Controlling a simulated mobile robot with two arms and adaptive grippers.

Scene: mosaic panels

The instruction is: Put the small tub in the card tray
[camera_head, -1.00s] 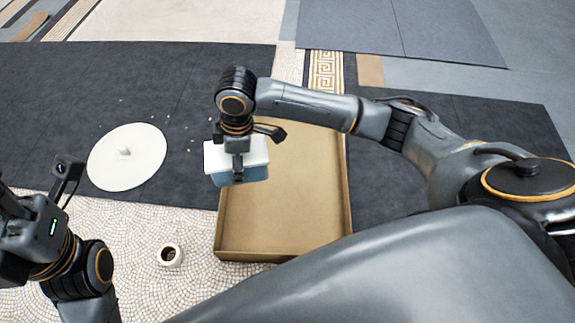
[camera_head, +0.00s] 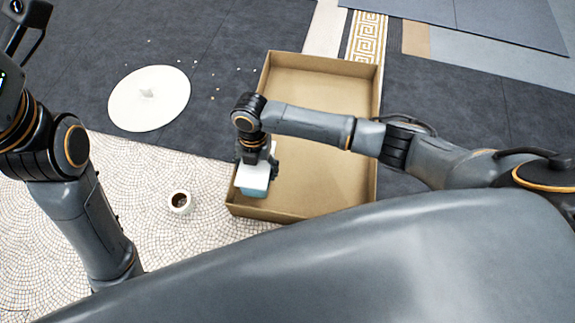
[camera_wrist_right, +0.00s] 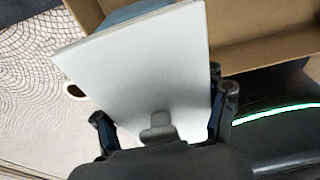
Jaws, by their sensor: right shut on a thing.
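The small tub (camera_head: 254,188) is blue with a white lid. My right gripper (camera_head: 257,160) is shut on it. In the head view the tub shows over the near left corner of the card tray (camera_head: 330,160), an open brown box. I cannot tell whether the tub touches the tray's floor. In the right wrist view the white lid of the tub (camera_wrist_right: 145,75) fills the middle, with the right gripper's fingers (camera_wrist_right: 165,110) on both sides and a tray wall (camera_wrist_right: 265,50) behind. Of my left arm, part of the gripper (camera_head: 12,60) shows at the left edge; its fingertips are out of view.
A white round disc (camera_head: 149,98) with a small pale heap lies on the dark floor panel, with white crumbs beside it. A small white cup (camera_head: 180,202) with dark contents stands left of the tray on the mosaic. The rest of the tray's floor looks empty.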

